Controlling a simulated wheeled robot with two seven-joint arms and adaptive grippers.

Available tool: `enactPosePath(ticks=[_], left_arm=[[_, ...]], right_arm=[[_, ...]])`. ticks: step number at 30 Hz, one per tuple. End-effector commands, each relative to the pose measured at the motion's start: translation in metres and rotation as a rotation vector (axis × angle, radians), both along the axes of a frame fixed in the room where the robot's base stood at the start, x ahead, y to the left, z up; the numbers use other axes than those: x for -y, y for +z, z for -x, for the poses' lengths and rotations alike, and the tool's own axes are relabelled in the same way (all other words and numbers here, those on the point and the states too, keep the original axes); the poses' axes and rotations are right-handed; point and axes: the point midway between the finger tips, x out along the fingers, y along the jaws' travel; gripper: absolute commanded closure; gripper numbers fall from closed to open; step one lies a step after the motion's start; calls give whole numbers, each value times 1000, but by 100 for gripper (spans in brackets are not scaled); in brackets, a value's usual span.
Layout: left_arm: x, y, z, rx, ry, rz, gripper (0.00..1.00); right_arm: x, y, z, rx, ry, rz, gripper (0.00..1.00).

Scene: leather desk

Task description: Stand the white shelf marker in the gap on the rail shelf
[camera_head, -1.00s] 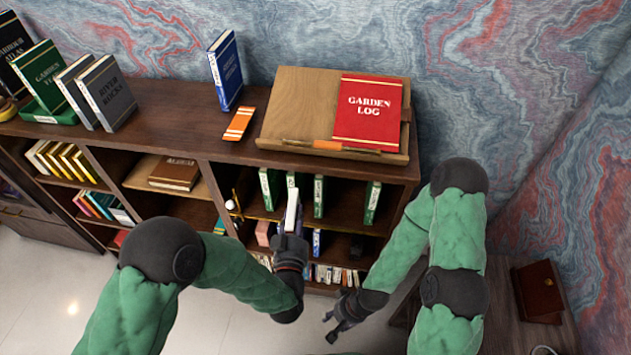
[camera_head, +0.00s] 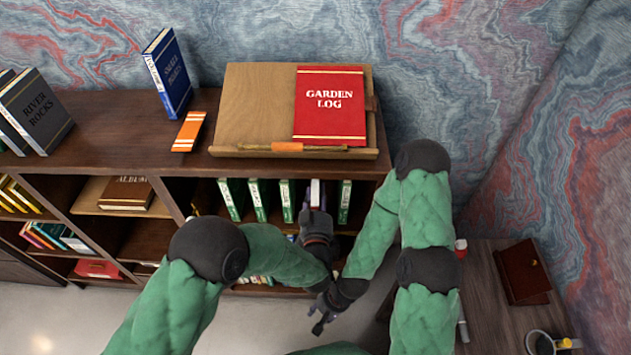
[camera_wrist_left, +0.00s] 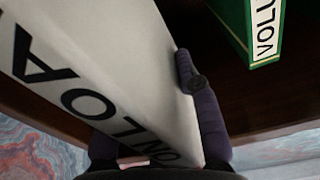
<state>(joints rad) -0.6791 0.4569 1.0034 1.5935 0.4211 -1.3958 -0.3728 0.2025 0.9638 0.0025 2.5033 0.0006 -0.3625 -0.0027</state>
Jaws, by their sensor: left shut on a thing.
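The white marker (camera_head: 316,193) is upright in my left gripper (camera_head: 317,211), in front of the gap between green volumes on the rail shelf (camera_head: 272,226). One green volume (camera_head: 344,201) stands to its right and another (camera_head: 287,201) to its left. I cannot tell how deep the marker is in the gap. In the left wrist view, the marker (camera_wrist_left: 110,60) has large black letters and a dark finger along its right side. A green volume (camera_wrist_left: 262,30) stands apart to the right. My right gripper (camera_head: 315,318) looks open and empty, low in front of the bookcase.
A side table (camera_head: 485,300) stands at right.

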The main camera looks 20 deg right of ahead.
Motion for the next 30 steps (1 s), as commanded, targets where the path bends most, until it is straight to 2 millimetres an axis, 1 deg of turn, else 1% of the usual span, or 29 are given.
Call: enactPosePath(ticks=[1, 6, 9, 12, 17, 20, 25, 30], left_arm=[[3, -1, -13, 5, 3, 2, 100], [14, -1, -49, 4, 2, 2, 100], [19, -1, -68, 4, 2, 2, 100], [23, 0, -79, 2, 1, 2, 100], [25, -2, -86, 1, -1, -1, 100], [25, -11, -86, 0, -1, -1, 100], [25, -34, -86, 0, -1, -1, 100], [25, -34, -86, 3, 0, 1, 100]], right_arm=[[0, -4, 0, 0, 0, 0, 60], [0, -12, 0, 0, 0, 0, 60], [0, -16, 0, 0, 0, 0, 60], [0, -18, 0, 0, 0, 0, 60], [0, -20, 0, 0, 0, 0, 60], [0, -24, 0, 0, 0, 0, 60], [0, -34, 0, 0, 0, 0, 60], [0, -33, 0, 0, 0, 0, 60]])
